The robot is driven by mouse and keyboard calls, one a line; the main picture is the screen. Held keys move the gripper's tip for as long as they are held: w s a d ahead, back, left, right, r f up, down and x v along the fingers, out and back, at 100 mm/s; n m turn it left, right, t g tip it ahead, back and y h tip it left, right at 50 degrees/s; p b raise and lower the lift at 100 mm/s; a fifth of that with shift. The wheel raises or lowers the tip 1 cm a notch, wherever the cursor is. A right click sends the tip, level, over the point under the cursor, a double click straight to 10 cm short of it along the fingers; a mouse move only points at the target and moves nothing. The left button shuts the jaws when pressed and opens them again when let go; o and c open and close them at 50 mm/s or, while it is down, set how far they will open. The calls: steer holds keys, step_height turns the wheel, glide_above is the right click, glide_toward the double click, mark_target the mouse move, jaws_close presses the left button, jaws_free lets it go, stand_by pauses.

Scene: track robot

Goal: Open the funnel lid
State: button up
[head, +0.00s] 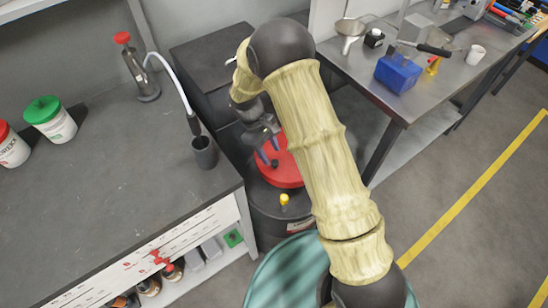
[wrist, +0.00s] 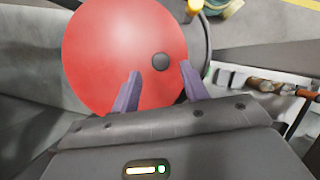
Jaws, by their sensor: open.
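The funnel lid (head: 283,174) is a round red disc on top of a black drum (head: 265,215) standing between the two benches. It lies flat, and part of it is hidden by my arm. In the wrist view the red lid (wrist: 115,50) fills the upper middle, with a dark round knob (wrist: 160,62) on it. My gripper (head: 268,152) is over the lid, pointing down. In the wrist view the purple fingers of my gripper (wrist: 160,78) are apart, with the knob just beyond and between their tips. I cannot tell whether they touch the lid.
A yellow cap (head: 284,199) sits on the drum beside the lid. A grey bench (head: 110,150) with a hose and black cup stands on the left. A metal table (head: 440,85) with a blue box is at the right. Open floor lies at the right.

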mark_target(275, 162)
steer(key=shift+x, duration=1.85)
steer(key=shift+c, duration=0.3)
